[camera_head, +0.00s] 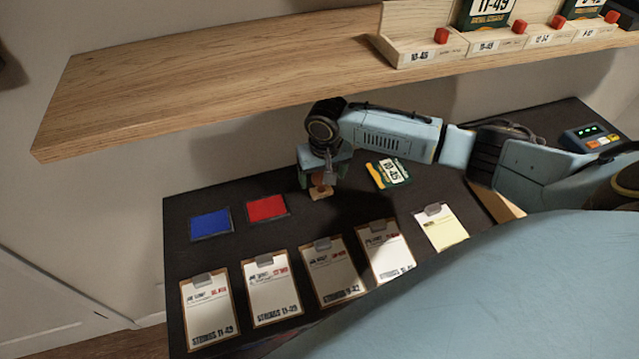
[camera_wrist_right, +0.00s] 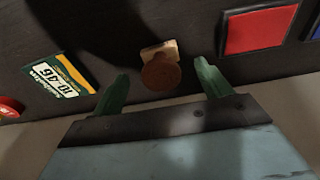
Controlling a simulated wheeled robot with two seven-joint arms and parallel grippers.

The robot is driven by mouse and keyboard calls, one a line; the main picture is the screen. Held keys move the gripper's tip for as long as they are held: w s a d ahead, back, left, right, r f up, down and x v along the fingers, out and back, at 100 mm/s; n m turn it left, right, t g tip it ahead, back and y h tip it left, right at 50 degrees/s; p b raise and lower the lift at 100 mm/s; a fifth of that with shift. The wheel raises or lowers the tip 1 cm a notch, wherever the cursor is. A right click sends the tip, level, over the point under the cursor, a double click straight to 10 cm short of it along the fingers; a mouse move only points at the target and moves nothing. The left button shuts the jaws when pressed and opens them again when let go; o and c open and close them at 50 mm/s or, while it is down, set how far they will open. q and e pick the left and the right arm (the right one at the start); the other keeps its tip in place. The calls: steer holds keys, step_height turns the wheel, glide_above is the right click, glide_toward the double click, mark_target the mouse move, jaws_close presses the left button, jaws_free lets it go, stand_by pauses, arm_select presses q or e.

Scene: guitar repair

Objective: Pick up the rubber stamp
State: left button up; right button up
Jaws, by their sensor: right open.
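The rubber stamp (camera_head: 320,192) stands on the dark bench top, with a light wooden base and a brown knob handle. In the right wrist view the stamp (camera_wrist_right: 160,72) shows its round brown handle top between the two green fingertips. My right gripper (camera_head: 322,180) points down over the stamp, with a finger on either side. In the wrist view the right gripper (camera_wrist_right: 160,85) is open, with gaps visible between each finger and the handle. The gripper partly hides the stamp in the head view. My left gripper is not in view.
A red ink pad (camera_head: 267,208) and a blue ink pad (camera_head: 210,224) lie left of the stamp. A green string packet (camera_head: 388,173) lies to its right. Several clipboards (camera_head: 272,287) line the front. A wooden shelf (camera_head: 230,75) overhangs the bench's back.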

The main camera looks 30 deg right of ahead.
mark_target(321, 186)
steer(key=f, duration=0.3)
steer(key=w+f, duration=0.1)
steer(key=f, duration=0.1)
steer(key=shift+d+f, duration=0.1)
steer(key=c, duration=1.1)
step_height(321, 186, up, 10)
steer(key=shift+r, duration=0.1)
